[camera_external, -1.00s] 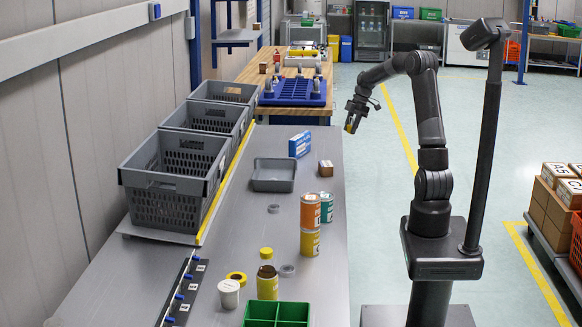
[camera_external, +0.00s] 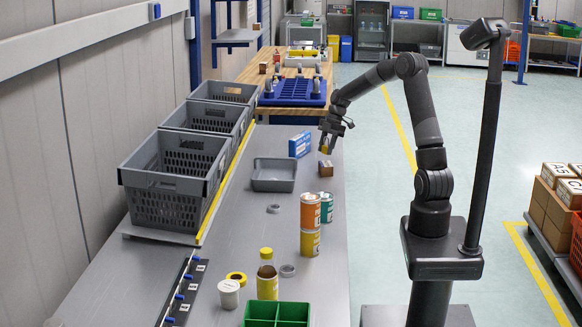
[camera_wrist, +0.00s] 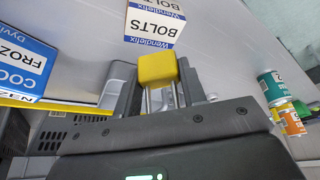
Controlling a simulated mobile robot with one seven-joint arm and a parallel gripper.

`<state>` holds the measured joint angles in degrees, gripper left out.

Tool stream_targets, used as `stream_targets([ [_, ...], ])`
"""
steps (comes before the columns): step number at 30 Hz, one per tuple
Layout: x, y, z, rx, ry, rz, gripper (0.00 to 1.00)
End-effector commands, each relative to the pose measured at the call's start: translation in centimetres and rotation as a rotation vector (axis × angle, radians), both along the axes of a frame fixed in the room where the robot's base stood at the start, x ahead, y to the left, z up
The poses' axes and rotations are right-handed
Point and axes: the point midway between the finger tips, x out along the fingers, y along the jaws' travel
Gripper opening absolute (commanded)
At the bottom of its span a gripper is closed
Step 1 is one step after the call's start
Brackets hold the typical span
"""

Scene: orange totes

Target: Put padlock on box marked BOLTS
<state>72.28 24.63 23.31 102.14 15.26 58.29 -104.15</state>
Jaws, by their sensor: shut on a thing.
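A yellow padlock (camera_wrist: 157,70) with a metal shackle is held between the fingers of my gripper (camera_wrist: 158,100) in the wrist view. In the external view my gripper (camera_external: 331,140) points down, with the padlock (camera_external: 324,150) showing as a small yellow patch. The box marked BOLTS (camera_wrist: 153,24), white and blue with upside-down lettering, is just beyond the padlock in the wrist view. In the external view this small brown box (camera_external: 326,169) stands near the table's right edge, below the padlock. The padlock appears apart from the box.
A blue box (camera_external: 299,144) stands left of the BOLTS box, with a grey tray (camera_external: 273,187) nearby. An orange can (camera_external: 310,210) and a teal can (camera_external: 327,208) stand in front. Grey crates (camera_external: 168,207) line the left side.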

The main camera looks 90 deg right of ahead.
Motion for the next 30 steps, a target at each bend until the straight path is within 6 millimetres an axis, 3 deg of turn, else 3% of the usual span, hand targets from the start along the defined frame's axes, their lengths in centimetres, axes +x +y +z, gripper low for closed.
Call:
stream_targets([
  [9, 0.0, 0.0, -3.8, 0.001, 0.001, 0.001, 0.14],
  [20, 0.0, 0.0, -4.2, 0.0, 0.0, 0.0, 0.14],
  [21, 0.0, 0.0, -4.3, 0.0, 0.0, 0.0, 0.39],
  [30, 0.0, 0.0, -4.3, 0.0, 0.0, 0.0, 0.6],
])
